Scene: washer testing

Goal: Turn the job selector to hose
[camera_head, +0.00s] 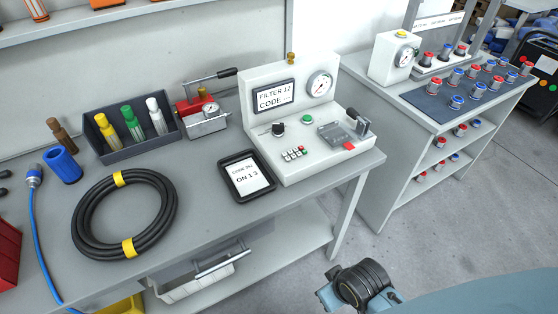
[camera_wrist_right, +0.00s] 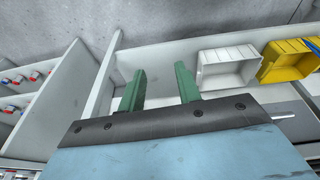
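The test unit (camera_head: 262,75) is a white bench box with an upright back panel and a sloped front. A black rotary knob (camera_head: 279,129) on the left of its front looks like the job selector. Its labels and setting are too small to read. My right arm shows at the bottom right of the head view, well in front of the bench and apart from the knob. In the right wrist view my right gripper (camera_wrist_right: 161,73) has two green fingers spread apart with nothing between them. My left gripper is out of view.
A tablet (camera_head: 248,175) lies in front. A coiled black hose (camera_head: 124,213) lies to the left. White (camera_wrist_right: 226,70) and yellow (camera_wrist_right: 288,62) bins are on the lower shelf.

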